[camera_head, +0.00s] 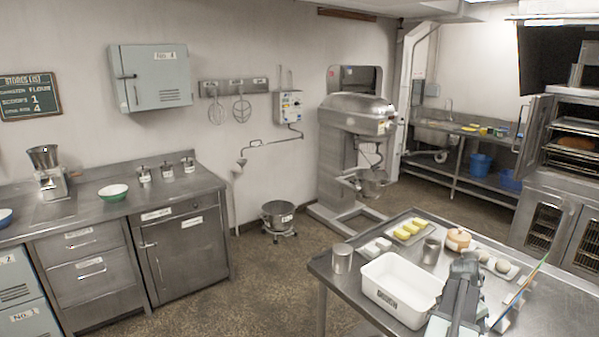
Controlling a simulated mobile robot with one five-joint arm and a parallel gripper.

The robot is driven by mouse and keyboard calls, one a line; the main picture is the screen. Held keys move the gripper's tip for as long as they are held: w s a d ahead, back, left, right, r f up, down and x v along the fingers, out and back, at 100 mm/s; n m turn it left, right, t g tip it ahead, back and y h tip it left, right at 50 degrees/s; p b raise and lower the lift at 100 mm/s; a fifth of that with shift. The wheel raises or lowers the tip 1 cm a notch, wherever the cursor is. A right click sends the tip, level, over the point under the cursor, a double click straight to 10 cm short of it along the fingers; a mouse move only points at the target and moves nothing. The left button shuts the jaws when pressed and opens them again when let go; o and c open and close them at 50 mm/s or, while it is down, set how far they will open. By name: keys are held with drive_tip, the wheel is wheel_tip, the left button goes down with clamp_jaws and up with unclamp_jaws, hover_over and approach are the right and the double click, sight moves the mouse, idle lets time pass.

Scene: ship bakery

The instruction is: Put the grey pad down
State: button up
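My grey arm reaches in from the bottom over the steel table (560,307) at the right. My gripper (466,266) is at its far end, just right of a white tub (401,283) with dark lettering. The arm hides the fingers, so I cannot tell whether they are open or shut. I cannot make out a grey pad apart from the grey of my arm and gripper; it may be hidden there.
On the table stand a metal can (342,258), a metal mug (431,251), a tan round pot (458,239), a tray of yellow blocks (409,232) and a tray with pale round pieces (511,273). A thin slanted item (520,290) is right of my gripper. The table's right front is bare.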

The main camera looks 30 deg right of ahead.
wheel_tip(320, 180, up, 7)
drive_tip(key=p, duration=0.7)
drive_tip(key=shift+r, duration=0.2)
wheel_tip(320, 180, down, 11)
drive_tip(key=b, duration=1.1)
drive_tip(key=shift+r+p, duration=0.2)
drive_tip(key=shift+p, duration=0.1)
drive_tip(key=shift+f, duration=0.15)
drive_tip(key=o, duration=1.5)
drive_tip(key=shift+c, duration=0.2)
